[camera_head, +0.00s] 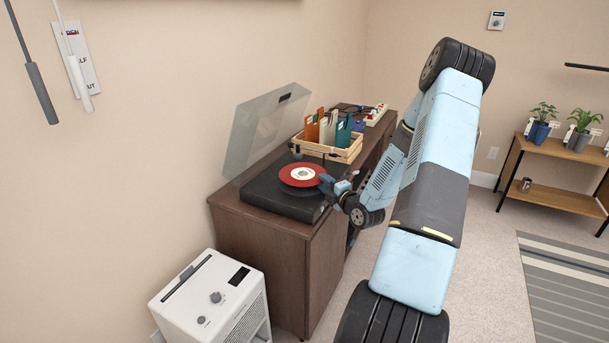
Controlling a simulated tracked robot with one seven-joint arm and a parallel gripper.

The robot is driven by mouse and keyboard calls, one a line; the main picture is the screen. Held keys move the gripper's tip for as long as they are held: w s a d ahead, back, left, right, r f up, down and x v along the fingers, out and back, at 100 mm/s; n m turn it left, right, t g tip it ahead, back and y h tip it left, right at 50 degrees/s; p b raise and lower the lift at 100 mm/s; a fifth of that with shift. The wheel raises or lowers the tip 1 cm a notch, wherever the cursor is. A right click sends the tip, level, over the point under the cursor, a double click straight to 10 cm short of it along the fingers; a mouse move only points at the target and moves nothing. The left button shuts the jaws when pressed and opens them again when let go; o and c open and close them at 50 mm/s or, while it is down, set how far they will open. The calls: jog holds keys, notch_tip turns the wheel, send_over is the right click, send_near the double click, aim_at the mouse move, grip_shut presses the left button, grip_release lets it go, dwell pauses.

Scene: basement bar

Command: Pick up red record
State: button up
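The red record (296,175) with a pale centre label lies flat on the black turntable (262,192). The turntable sits on the near end of a dark wooden cabinet, with its clear lid (250,135) raised at the back. My gripper (327,184) is at the right edge of the record, reaching in from the right. It looks very close to the record or touching it; I cannot tell which. The fingers are small and partly merged with the record's edge, so their opening is not clear.
A wooden crate (345,155) with coloured sleeves stands just behind the turntable. A small white and red device (376,115) is farther back on the cabinet. A white appliance (212,300) stands on the floor at front left. A plant shelf (560,148) is at far right.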

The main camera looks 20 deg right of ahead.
jog(key=shift+w, duration=0.15)
grip_shut()
dwell(0.6)
